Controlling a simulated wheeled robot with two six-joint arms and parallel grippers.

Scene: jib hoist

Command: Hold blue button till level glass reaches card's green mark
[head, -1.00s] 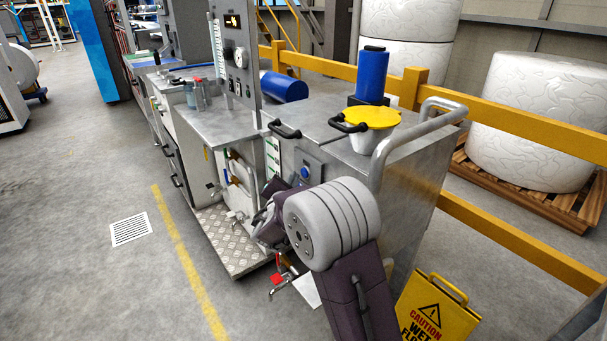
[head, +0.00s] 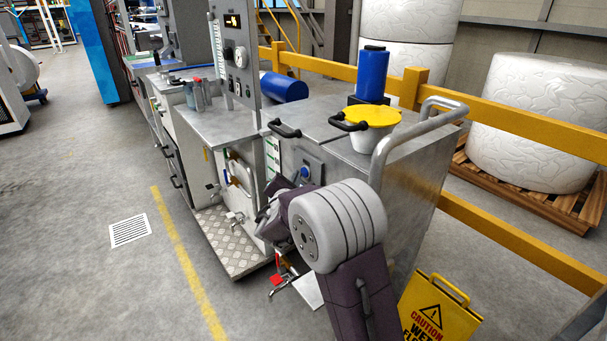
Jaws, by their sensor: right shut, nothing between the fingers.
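The blue button (head: 305,172) sits on a grey plate on the front of the metal cabinet (head: 345,190). My right arm reaches up in front of the cabinet. My right gripper (head: 262,213) is small and partly hidden by its own wrist; it is shut and empty. It is left of and below the blue button in the picture, and no contact with the button shows. A white card with green marks (head: 272,155) is on the cabinet left of the button. The level glass and its level are too small to make out. My left gripper is not in view.
A yellow-lidded white bucket (head: 370,118) and blue cylinder (head: 371,75) stand on top. Black handles (head: 284,130) and a tube rail (head: 380,150) stick out. A red-handled tap (head: 278,283) is low in front. A yellow caution sign (head: 438,310) stands right. The left floor is clear.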

